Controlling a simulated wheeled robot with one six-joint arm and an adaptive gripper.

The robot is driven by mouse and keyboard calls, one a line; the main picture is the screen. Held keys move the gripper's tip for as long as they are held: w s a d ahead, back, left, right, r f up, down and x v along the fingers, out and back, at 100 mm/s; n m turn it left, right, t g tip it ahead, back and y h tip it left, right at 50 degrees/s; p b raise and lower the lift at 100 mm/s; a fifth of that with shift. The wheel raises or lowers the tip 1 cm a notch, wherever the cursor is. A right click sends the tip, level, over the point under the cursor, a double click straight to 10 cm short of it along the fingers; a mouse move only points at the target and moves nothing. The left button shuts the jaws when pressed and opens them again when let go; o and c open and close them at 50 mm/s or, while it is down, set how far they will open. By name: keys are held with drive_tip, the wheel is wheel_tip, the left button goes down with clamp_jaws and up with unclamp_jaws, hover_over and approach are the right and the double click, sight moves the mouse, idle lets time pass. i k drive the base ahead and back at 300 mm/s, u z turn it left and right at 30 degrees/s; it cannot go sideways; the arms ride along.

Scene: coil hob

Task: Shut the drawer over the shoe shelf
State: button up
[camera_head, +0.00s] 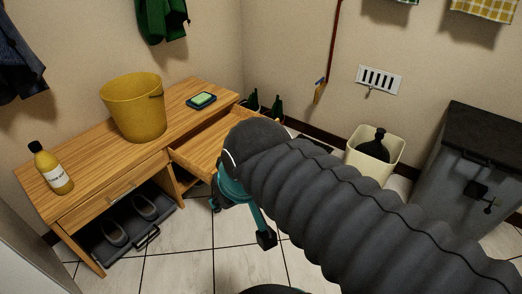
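A wooden bench (76,200) stands along the left wall. Its right drawer (205,143) is pulled out and looks empty, with its front partly hidden behind my arm. My gripper (241,221) is teal with dark fingertips. It is in front of the pulled-out drawer, fingers apart and empty. Whether it touches the drawer is hidden.
On the bench top are a yellow bucket (134,108), a yellow bottle (57,172) and a sponge on a dark dish (202,100). Dark green bottles (277,107) stand by the back wall. A cream bin (368,163) and a grey cabinet (455,165) are at right. Tiled floor before the bench is clear.

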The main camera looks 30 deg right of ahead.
sight(198, 151)
drive_tip(key=z, duration=0.65)
drive_tip(key=i, duration=1.25)
drive_tip(key=z, duration=1.5)
drive_tip(key=k, duration=1.15)
drive_tip(key=u, duration=1.55)
drive_tip(key=i, duration=0.5)
drive_tip(key=z, duration=0.05)
